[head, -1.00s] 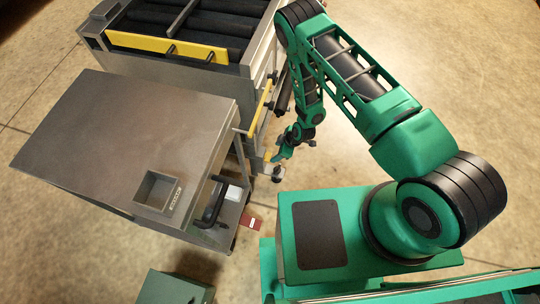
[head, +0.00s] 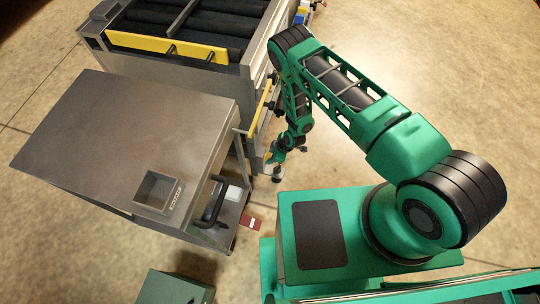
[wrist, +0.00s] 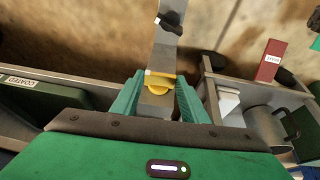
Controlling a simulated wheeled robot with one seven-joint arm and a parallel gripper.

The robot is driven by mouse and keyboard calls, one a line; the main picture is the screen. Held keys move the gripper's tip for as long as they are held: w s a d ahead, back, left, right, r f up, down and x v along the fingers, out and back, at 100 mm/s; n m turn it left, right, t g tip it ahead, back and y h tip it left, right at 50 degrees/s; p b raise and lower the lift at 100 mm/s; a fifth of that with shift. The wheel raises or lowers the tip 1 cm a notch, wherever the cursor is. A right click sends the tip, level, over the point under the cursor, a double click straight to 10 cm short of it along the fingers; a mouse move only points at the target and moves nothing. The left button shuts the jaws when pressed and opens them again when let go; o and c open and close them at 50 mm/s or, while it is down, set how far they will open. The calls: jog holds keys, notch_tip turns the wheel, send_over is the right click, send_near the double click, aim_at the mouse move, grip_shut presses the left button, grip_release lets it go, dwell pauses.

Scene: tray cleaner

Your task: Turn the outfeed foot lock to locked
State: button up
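In the wrist view, my gripper (wrist: 160,88) has its two teal fingers spread, one on each side of a small yellow piece (wrist: 158,88) on a grey metal bar. The fingers look apart, but I cannot tell whether either touches the yellow piece. A dark knob (wrist: 171,20) sits farther along the bar. I cannot tell for sure which part is the outfeed foot lock, or how it is set. In the head view, my gripper (head: 276,157) is low beside the machine frame, too small there to show its opening.
A steel cabinet (head: 110,130) stands left of my arm. The roller machine has a yellow bar (head: 165,47). A red labelled piece (head: 250,223) lies low by the cabinet; it also shows in the wrist view (wrist: 269,60). Open floor (head: 450,60) lies at the upper right.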

jog(key=shift+w+d+g, duration=0.15)
jog(key=shift+w+g, duration=0.25)
jog(key=shift+c, duration=0.4)
jog(key=o, duration=1.1)
jog(key=shift+c, duration=0.2)
jog(key=shift+s, duration=0.1)
jog(key=shift+r, duration=0.2)
jog(key=v, duration=1)
jog(key=shift+d, duration=0.25)
jog(key=shift+r, duration=0.15)
